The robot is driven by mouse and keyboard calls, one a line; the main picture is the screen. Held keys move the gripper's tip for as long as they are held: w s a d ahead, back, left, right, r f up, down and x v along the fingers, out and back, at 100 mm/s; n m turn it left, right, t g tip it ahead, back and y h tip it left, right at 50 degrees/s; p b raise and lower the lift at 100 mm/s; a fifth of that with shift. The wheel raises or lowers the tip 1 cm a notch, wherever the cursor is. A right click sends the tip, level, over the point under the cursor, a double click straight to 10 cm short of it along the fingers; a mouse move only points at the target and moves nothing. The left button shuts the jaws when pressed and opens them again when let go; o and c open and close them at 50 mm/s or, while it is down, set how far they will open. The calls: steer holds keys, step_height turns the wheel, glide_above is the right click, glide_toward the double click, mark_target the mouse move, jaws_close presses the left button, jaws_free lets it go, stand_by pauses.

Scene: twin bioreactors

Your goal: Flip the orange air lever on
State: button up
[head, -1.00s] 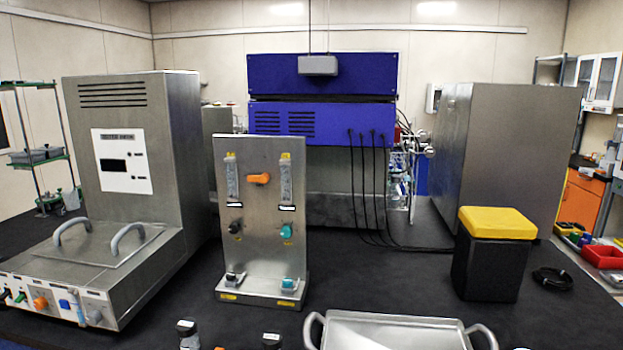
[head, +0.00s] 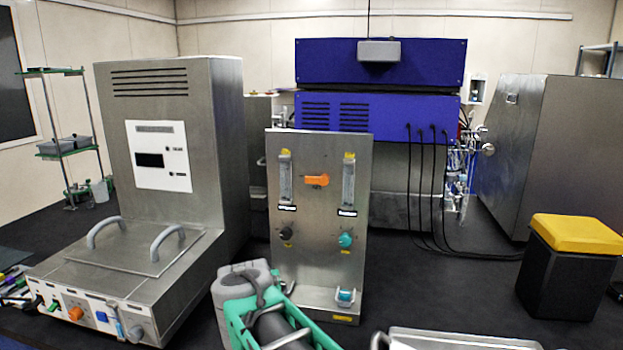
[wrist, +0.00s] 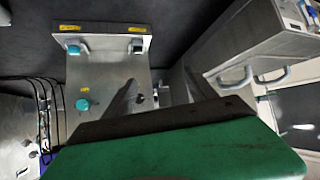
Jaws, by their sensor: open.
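The orange air lever (head: 317,180) lies roughly horizontal on the upright metal panel (head: 318,235), between two clear flow tubes near its top. It does not show in the wrist view. My gripper (head: 272,308), green and grey, is low in front of the panel's lower left part, below the lever and apart from it. It hides the panel's lower left corner. In the wrist view the panel appears upside down, and my gripper's dark fingers stand apart, with nothing visible between them. The green gripper body covers the lower part of that view.
A black knob (head: 286,233) and a teal knob (head: 345,240) sit below the lever. A steel unit with handles (head: 175,150) stands left of the panel. A yellow-lidded black bin (head: 560,275) stands right. A metal tray (head: 450,340) is at the front edge.

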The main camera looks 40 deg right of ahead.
mark_target(316, 180)
steer(key=shift+o, duration=0.7)
steer(key=w+d+r+m+t+h, duration=0.1)
steer(key=w+d+r+m+h, duration=0.1)
steer(key=d+r, duration=0.4)
steer(key=w+d+h, duration=0.1)
steer(key=d, duration=0.2)
steer(key=shift+w+r+h, duration=0.2)
steer(key=shift+r+h, duration=0.05)
steer(key=shift+h, duration=0.05)
steer(key=shift+o, duration=0.6)
steer(key=d+r+m+t+h, duration=0.1)
steer(key=d+r+m+h, duration=0.2)
steer(key=d+r, duration=0.6)
steer(key=d+h, duration=0.1)
steer(key=h, duration=0.1)
steer(key=shift+w+d+r+h+p, duration=0.15)
steer(key=shift+w+r+h+p, duration=0.05)
steer(key=shift+r+h+p, duration=0.15)
steer(key=p+x, duration=0.2)
steer(key=x, duration=0.5)
steer(key=shift+w+d+r+p, duration=0.1)
steer(key=shift+w+d+p, duration=0.1)
steer(key=shift+p, duration=0.2)
steer(key=shift+s, duration=0.1)
steer(key=c, duration=1.3)
steer(key=shift+c, duration=0.4)
